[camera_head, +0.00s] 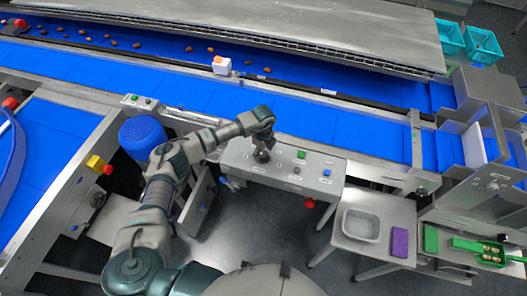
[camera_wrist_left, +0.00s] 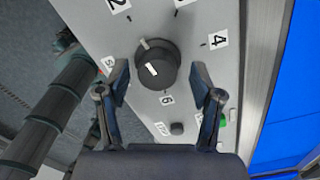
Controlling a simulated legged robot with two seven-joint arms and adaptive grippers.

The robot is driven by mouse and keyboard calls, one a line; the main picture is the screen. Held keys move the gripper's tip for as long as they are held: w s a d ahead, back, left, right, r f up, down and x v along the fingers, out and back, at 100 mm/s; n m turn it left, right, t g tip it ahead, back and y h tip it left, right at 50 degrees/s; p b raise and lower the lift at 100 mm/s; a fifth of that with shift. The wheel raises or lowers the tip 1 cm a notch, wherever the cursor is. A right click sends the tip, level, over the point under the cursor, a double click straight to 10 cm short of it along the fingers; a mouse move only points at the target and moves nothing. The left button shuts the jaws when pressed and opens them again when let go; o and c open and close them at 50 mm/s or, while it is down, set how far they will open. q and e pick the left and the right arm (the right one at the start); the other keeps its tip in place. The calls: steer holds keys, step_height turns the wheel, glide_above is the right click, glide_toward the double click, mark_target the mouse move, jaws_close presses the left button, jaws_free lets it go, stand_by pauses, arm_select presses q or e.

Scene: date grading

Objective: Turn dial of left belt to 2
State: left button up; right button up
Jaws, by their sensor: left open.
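The dial is a round black knob (camera_wrist_left: 157,64) with a white mark on its face, on a grey control panel (camera_wrist_left: 90,15). Number labels ring it: 2 (camera_wrist_left: 118,4) at upper left, 4 (camera_wrist_left: 218,40) at right and 6 (camera_wrist_left: 167,99) below. Another label at the left is partly hidden by a finger. Which number the mark points to is unclear. My left gripper (camera_wrist_left: 160,76) is open, its fingertips on either side of the knob with visible gaps. In the head view, my left gripper (camera_head: 264,138) is above the knob (camera_head: 261,156) on the control box (camera_head: 315,182). My right gripper is out of view.
The box also carries a green button (camera_head: 302,155), a blue button (camera_head: 327,173) and a red knob (camera_head: 309,204) at its front. A blue belt (camera_head: 370,138) runs behind it. A side table with a grey tray (camera_head: 361,225) and purple block (camera_head: 399,242) stands at right.

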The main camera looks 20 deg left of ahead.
mark_target(264, 153)
arm_select(q)
step_height(264, 153, up, 12)
stand_by(0.5)
steer(key=shift+f, duration=0.1)
